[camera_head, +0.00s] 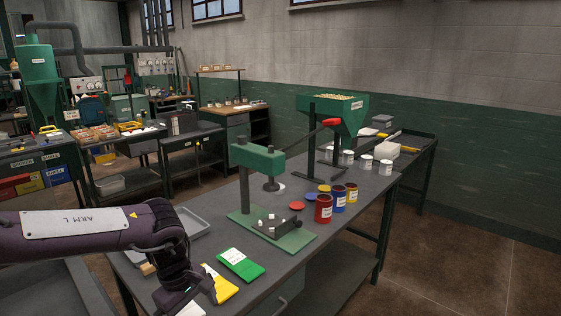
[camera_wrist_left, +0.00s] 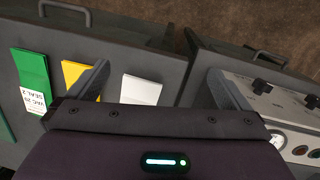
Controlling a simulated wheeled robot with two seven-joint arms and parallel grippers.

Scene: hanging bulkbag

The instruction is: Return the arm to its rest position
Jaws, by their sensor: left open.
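My left arm comes in from the left in the head view, bent downward at the wrist. My left gripper (camera_head: 192,298) is low at the bottom edge, over the near end of the grey bench (camera_head: 330,205). In the left wrist view the two fingers of my left gripper (camera_wrist_left: 160,70) stand wide apart with nothing held. A white packet (camera_wrist_left: 141,90) shows between them, lying on the surface beyond. The yellow packet (camera_wrist_left: 78,72) is partly covered by the left finger. My right gripper is not in view.
A green packet (camera_head: 240,264) and the yellow packet (camera_head: 219,284) lie beside my gripper. A green press (camera_head: 258,160) with a red-tipped lever stands behind them. A grey control panel (camera_wrist_left: 275,105) is right of my fingers.

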